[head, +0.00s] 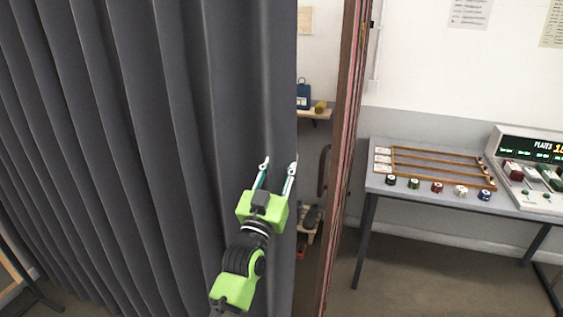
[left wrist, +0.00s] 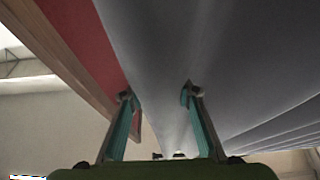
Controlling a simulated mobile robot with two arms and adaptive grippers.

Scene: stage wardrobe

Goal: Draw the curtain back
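The dark grey pleated curtain (head: 150,120) hangs across the left half of the head view, and its free edge is near the middle. My left gripper (head: 278,164) is at this edge, with its two fingers apart and pointing up in the picture. In the left wrist view, the open fingers (left wrist: 157,95) have the grey curtain (left wrist: 240,60) ahead of them and to the right. The curtain's edge runs close to the left finger. I cannot tell whether cloth is between the fingers or touches them. My right gripper is not in view.
Right of the curtain is a narrow gap showing a shelf (head: 314,113) with a blue item (head: 303,96). A brown upright post (head: 343,150) bounds it. Further right stands a table (head: 375,184) with a wooden rack (head: 440,165), several small colored pieces and a display console (head: 532,145).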

